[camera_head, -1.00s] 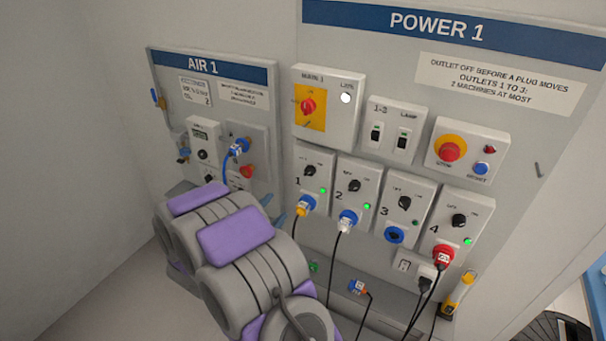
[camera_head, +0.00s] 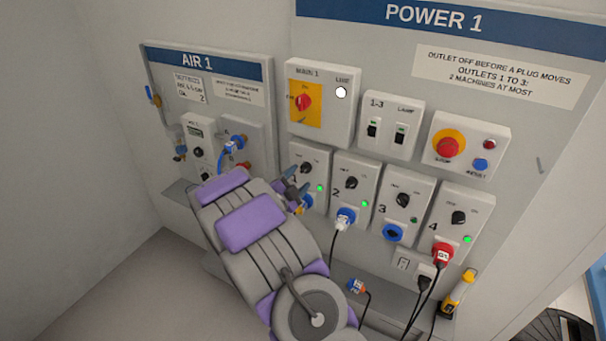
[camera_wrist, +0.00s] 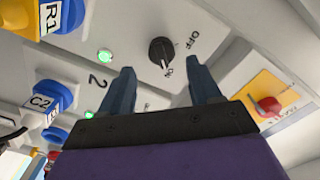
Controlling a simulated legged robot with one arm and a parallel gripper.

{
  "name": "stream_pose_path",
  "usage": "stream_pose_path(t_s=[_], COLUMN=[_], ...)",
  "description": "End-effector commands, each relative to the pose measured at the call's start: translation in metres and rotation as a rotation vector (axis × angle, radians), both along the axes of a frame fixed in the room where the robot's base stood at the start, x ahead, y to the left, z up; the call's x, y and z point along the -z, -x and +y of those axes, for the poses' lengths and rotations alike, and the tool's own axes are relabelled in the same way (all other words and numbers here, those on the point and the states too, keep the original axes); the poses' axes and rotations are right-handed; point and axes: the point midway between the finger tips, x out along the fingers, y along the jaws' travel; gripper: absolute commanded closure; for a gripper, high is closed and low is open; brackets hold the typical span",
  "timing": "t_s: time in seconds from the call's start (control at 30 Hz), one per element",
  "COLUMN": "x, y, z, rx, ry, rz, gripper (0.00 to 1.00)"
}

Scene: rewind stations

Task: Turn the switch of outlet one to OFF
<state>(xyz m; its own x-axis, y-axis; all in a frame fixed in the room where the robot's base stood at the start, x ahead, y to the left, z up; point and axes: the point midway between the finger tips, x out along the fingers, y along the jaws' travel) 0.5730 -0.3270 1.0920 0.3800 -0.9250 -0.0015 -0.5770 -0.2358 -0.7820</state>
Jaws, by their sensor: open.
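The black knob of outlet one (camera_head: 306,168) is on the leftmost box of the outlet row. In the wrist view the knob (camera_wrist: 161,52) lies beyond the gap between my fingertips, and its pointer appears toward the ON mark. The OFF mark (camera_wrist: 193,39) is to its right. The green lamp of outlet one (camera_head: 320,188) is lit. A yellow-and-blue plug (camera_wrist: 60,15) is in its socket. My gripper (camera_wrist: 160,68) is open and empty, with a finger on either side of the knob in the picture. In the head view my gripper (camera_head: 294,190) is in front of outlet one's lower left part.
Outlet two (camera_head: 351,182) is close on the right with its lamp lit and a blue-and-white plug in. Outlets three (camera_head: 403,200) and four (camera_head: 459,218) follow. The red main switch (camera_head: 303,102) is above. The air panel (camera_head: 240,125) is left.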

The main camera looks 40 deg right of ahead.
Motion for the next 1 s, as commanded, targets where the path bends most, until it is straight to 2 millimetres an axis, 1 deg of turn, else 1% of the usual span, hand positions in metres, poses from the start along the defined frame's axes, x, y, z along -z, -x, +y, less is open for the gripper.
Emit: stream_pose_path(t_s=[0.03,0.13,0.3,0.5,0.73,0.77,1.0], x=[0.000,0.001,0.000,0.000,0.000,0.000,0.000], y=[-0.003,-0.008,-0.014,-0.017,-0.017,-0.017,-0.017], z=[-0.007,-0.018,-0.030,-0.038,-0.038,-0.038,-0.038], rx=[0.000,-0.001,-0.002,-0.003,-0.003,-0.003,-0.003], ry=[0.002,0.000,0.005,0.001,0.001,0.001,0.001], rz=[-0.003,-0.001,0.001,0.002,0.001,0.001,0.002], gripper=[0.37,0.37,0.37,0.37,0.37,0.39,0.62])
